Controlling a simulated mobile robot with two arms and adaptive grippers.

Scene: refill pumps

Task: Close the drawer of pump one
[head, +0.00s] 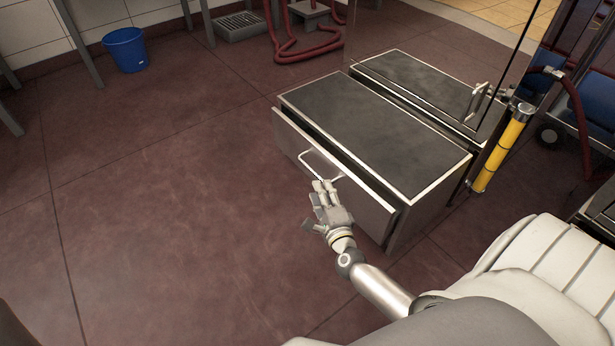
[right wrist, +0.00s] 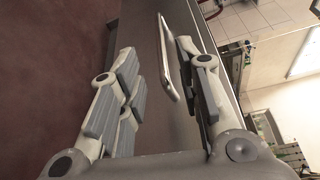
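A low metal box with a dark top (head: 375,125) stands on the floor, and its drawer front (head: 365,205) stands slightly out, with a narrow dark gap behind its top edge. No label shows which pump it is. The drawer has a pale bar handle (head: 318,172). My right gripper (head: 325,188) is at the handle, in front of the drawer. In the right wrist view its fingers (right wrist: 160,95) are spread apart, and the handle (right wrist: 168,58) shows between them, nearer the right-hand finger. I cannot tell whether they touch. My left gripper is out of view.
A yellow cylinder (head: 500,150) with a hose is at the right. A blue bucket (head: 125,50) stands far left. The red floor (head: 170,200) left of the drawer is clear.

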